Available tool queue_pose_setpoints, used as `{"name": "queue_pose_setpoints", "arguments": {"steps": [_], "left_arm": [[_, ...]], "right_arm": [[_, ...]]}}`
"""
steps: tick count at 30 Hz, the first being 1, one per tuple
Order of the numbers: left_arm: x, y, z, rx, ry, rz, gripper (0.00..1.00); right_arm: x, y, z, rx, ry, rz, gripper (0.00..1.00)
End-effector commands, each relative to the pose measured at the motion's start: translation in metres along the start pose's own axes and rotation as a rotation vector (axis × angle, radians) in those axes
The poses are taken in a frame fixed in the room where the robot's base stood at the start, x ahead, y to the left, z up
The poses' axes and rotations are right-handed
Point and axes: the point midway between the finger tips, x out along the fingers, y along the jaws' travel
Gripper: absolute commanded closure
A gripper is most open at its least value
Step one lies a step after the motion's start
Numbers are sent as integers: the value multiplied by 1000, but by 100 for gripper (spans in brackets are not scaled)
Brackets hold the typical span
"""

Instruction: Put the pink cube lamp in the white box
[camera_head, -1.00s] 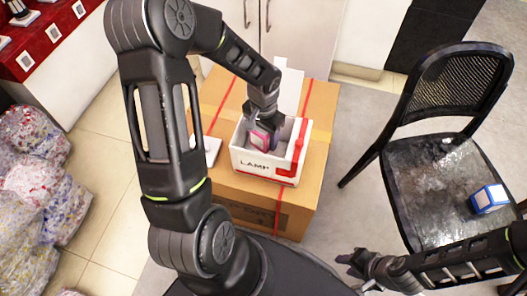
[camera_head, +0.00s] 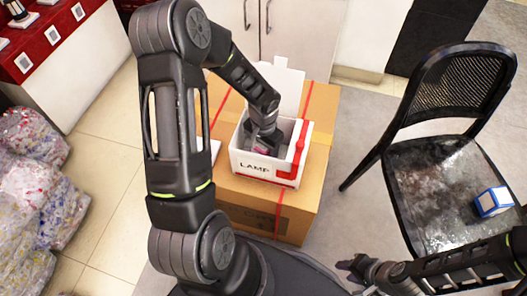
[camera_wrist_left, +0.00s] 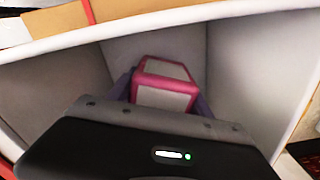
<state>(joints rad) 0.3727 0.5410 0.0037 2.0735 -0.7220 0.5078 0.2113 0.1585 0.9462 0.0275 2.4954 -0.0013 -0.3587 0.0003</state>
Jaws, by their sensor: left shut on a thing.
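The white box (camera_head: 265,164), marked LAMP, stands open on a large cardboard carton with its lid flap up at the back. The pink cube lamp (camera_head: 262,149), with pale faces, is down inside the box and mostly hidden by my left gripper (camera_head: 265,143) in the head view. In the left wrist view the pink cube lamp (camera_wrist_left: 165,85) sits between the fingers, with the box's inner walls (camera_wrist_left: 250,60) around it. My left gripper is shut on it. My right gripper (camera_head: 358,270) is low at the front, away from the box; its fingers look apart and empty.
The cardboard carton (camera_head: 265,217) has red straps. A black chair (camera_head: 430,190) at the right holds a blue and white cube (camera_head: 493,201). Clear bags (camera_head: 35,190) stand at the left, below a red-topped counter (camera_head: 45,40). A white cabinet (camera_head: 280,30) is behind.

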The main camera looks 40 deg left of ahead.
Motion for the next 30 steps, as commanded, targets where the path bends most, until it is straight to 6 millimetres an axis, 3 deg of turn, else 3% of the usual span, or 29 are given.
{"name": "queue_pose_setpoints", "arguments": {"steps": [6, 7, 14, 23, 30], "left_arm": [[3, 0, 0, 0, 0, 0, 93], [3, 0, 0, 0, 0, 0, 41], [2, 0, 0, -1, 0, 0, 22], [1, 0, 0, -1, 0, 0, 20], [-21, -1, -1, -3, 3, -1, 20]], "right_arm": [[3, 1, 0, 0, 0, 0, 64], [3, 1, 0, 0, 0, 0, 64], [2, 1, 0, 0, 0, 0, 64], [1, 0, 0, 0, 0, 0, 64], [-7, -3, 0, -1, 0, 0, 64]]}}
